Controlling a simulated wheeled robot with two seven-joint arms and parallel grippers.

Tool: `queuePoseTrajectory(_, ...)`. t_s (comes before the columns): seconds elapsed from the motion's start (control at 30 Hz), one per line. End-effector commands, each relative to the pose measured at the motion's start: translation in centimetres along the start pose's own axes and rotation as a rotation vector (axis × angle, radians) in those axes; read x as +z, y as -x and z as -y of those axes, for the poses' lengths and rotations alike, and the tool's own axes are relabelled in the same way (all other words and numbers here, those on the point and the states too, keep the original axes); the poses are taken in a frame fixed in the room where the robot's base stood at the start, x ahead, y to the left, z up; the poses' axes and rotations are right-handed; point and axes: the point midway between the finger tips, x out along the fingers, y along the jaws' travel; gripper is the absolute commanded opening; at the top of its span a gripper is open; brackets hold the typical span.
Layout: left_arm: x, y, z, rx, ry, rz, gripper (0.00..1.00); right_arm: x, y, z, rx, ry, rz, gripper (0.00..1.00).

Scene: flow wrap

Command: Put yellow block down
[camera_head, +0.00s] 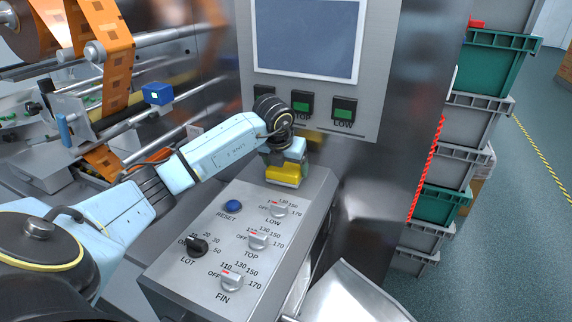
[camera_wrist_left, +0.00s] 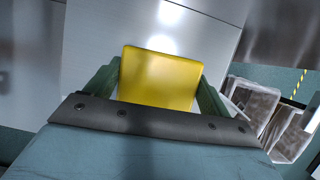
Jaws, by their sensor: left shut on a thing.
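The yellow block (camera_head: 284,175) is at the far end of the grey control panel box (camera_head: 190,238) in the head view. My left gripper (camera_head: 288,165) is shut on it from above. In the left wrist view the yellow block (camera_wrist_left: 160,78) sits between the two green fingers of my left gripper (camera_wrist_left: 158,88), with the grey metal surface beyond it. I cannot tell whether the block touches the panel's top. My right gripper is not in view.
The panel carries a blue RESET button (camera_head: 232,206), a black LOT knob (camera_head: 196,246) and several grey dials, including the LOW dial (camera_head: 279,210). A screen cabinet (camera_head: 385,150) stands behind. Stacked crates (camera_head: 448,171) are at the right. A metal chute (camera_head: 352,297) is in front.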

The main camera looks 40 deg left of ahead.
Motion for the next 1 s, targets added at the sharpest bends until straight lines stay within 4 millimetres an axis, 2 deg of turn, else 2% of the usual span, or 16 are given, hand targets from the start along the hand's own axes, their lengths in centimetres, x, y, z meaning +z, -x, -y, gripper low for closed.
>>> queuePoseTrajectory(0.23, -0.1, -0.2, 0.0, 0.0, 0.0, 0.001, 0.63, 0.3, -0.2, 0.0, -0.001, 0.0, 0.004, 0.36)
queuePoseTrajectory(0.27, -0.1, -0.2, 0.0, 0.0, -0.001, 0.0, 0.84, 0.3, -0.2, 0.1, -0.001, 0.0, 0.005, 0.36)
queuePoseTrajectory(0.4, -0.1, -0.1, 0.0, 0.0, 0.0, 0.0, 1.0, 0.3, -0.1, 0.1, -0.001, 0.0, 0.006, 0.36)
queuePoseTrajectory(0.73, -0.2, -0.3, 0.0, 0.0, 0.0, 0.0, 1.0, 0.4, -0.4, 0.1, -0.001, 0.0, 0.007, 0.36)
queuePoseTrajectory(1.0, 0.6, 5.2, -0.6, 0.001, -0.001, 0.008, 1.0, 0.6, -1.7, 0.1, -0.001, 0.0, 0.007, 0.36)
